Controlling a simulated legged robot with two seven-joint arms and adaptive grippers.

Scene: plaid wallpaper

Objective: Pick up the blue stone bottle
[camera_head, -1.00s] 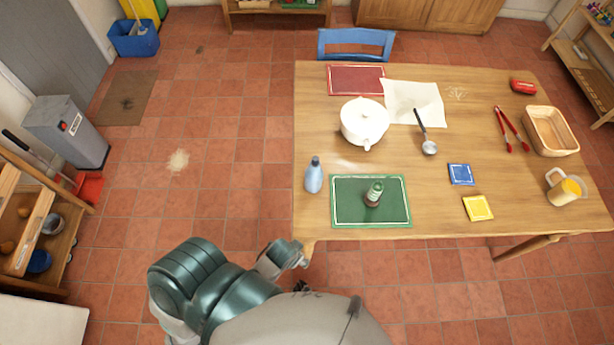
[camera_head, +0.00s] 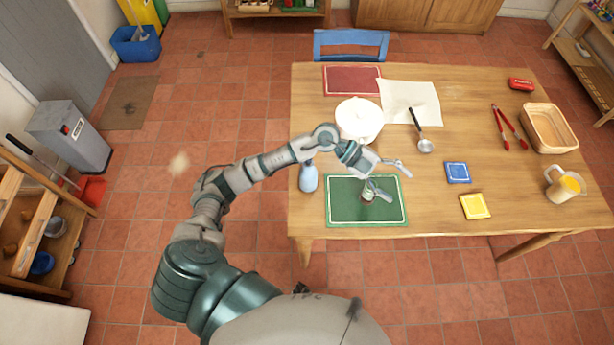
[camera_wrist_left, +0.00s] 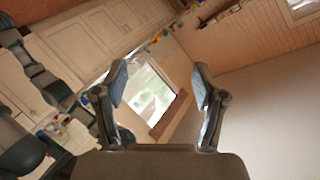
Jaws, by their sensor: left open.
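The blue stone bottle (camera_head: 308,178) stands upright near the left edge of the wooden table, in the head view. My left forearm crosses just above it in the picture and covers its top. My left gripper (camera_head: 391,178) is over the table, to the right of the bottle, above the green mat. Its two fingers are spread apart and empty. In the left wrist view the open fingers (camera_wrist_left: 160,90) frame only a wall and a bright window; the bottle does not show there. My right gripper is not in view.
A white pot (camera_head: 358,118) is behind my arm. A ladle (camera_head: 425,146), blue tile (camera_head: 457,172) and yellow tile (camera_head: 475,206) lie to the right.

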